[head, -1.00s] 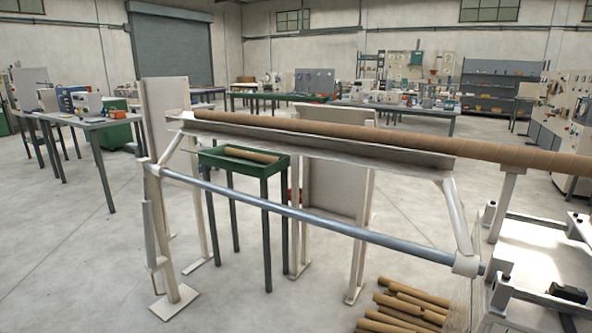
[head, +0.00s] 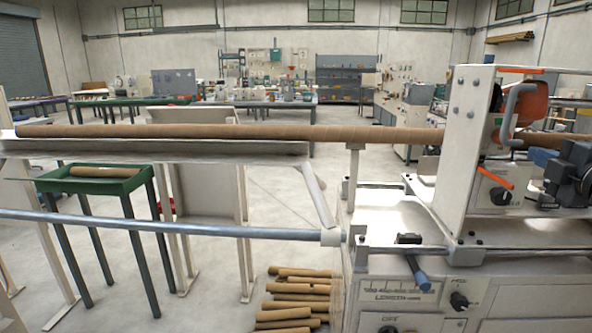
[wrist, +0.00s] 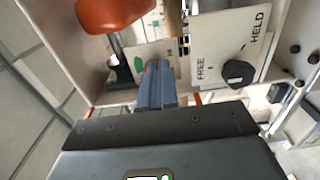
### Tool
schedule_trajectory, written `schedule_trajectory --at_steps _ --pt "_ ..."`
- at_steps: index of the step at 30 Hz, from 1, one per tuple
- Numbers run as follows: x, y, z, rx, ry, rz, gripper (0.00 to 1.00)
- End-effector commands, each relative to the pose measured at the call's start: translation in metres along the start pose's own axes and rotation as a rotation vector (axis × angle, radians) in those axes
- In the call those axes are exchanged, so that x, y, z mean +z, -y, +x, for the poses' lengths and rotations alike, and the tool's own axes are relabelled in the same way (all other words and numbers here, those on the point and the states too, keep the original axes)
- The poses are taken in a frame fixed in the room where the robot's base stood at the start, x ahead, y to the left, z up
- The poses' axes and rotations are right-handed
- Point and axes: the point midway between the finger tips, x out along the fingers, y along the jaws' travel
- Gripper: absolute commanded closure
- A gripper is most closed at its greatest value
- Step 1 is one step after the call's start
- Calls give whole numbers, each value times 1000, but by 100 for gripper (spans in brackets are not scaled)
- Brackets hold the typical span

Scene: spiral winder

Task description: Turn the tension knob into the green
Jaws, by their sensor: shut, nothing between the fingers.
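My gripper (wrist: 157,75) has its blue fingers shut and empty in the wrist view. They point at a pale plate (wrist: 132,55) with a green patch (wrist: 139,62) and small lettering at its edge. The fingers cover part of this plate. I cannot make out the tension knob for certain; a dark part (wrist: 118,70) shows just left of the green patch.
A black knob (wrist: 238,73) sits on a plate marked FREE and HELD, right of the fingers. An orange part (wrist: 108,14) is at the upper left. The head view shows a long brown tube (head: 230,132), a blue handle (head: 421,278) and another black knob (head: 459,300).

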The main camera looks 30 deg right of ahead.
Motion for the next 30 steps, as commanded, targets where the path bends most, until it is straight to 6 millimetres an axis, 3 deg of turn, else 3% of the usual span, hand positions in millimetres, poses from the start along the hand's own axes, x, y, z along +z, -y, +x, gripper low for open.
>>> schedule_trajectory --at_steps 17,30 --pt "0 -6 -7 0 -2 46 100" --pt "-4 -11 -14 -1 -4 423 100"
